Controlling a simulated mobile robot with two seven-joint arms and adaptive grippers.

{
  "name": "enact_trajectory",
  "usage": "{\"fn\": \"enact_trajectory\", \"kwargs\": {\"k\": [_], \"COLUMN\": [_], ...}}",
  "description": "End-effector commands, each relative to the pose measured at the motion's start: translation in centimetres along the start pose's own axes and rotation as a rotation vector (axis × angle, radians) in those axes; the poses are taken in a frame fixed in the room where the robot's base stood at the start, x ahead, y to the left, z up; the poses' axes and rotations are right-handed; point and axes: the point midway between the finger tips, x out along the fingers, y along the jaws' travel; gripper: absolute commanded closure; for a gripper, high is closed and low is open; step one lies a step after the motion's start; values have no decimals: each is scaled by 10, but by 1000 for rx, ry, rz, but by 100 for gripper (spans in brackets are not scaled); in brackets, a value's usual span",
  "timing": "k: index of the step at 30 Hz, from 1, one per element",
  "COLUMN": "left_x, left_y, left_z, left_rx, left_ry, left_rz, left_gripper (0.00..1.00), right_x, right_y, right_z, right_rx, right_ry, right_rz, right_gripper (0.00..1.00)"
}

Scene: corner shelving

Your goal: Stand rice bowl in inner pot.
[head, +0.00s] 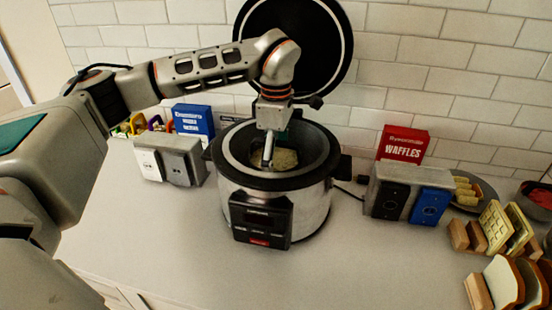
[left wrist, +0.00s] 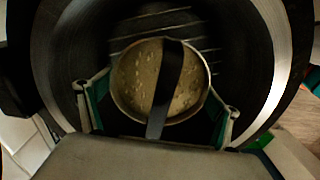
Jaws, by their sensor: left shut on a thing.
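The cooker (head: 315,205) stands on the counter with its round black lid (head: 300,40) raised behind it. Its dark inner pot (head: 318,145) is open at the top. The rice bowl (head: 286,158), round and filled with pale grains, is inside the pot opening. My left gripper (head: 268,157) reaches down into the pot from above. In the left wrist view, its fingers (left wrist: 160,100) lie on either side of the bowl (left wrist: 136,82), shut on it. A dark strip crosses over the bowl. The bowl's underside and its contact with the pot floor are hidden. My right gripper is not in view.
A grey-and-white toaster (head: 170,160) and a blue box (head: 193,122) stand left of the cooker. Another toaster (head: 395,190) and a red waffles box (head: 403,145) stand right. Waffles (head: 495,228) and bread (head: 505,282) sit in wooden holders. The front counter is clear.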

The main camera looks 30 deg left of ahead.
Motion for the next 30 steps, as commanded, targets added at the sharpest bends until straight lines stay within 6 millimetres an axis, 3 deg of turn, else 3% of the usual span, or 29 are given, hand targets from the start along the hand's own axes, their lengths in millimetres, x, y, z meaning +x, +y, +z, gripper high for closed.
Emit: {"fn": "enact_trajectory", "kwargs": {"k": [12,13,14,24,30], "left_x": [3,5,5,1,-26], "left_y": [0,0,0,0,1], "left_z": [0,0,0,0,1], "left_rx": [0,-1,-1,0,-2], "left_ry": [-1,0,0,-1,-2], "left_rz": [2,0,0,1,6], "left_gripper": [49,7,0,0,0], "right_x": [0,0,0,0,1], "right_y": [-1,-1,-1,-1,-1], "right_z": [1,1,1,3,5], "right_rx": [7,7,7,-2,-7], "right_ry": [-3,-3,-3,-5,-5], "right_rz": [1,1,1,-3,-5], "right_gripper": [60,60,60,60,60]}}
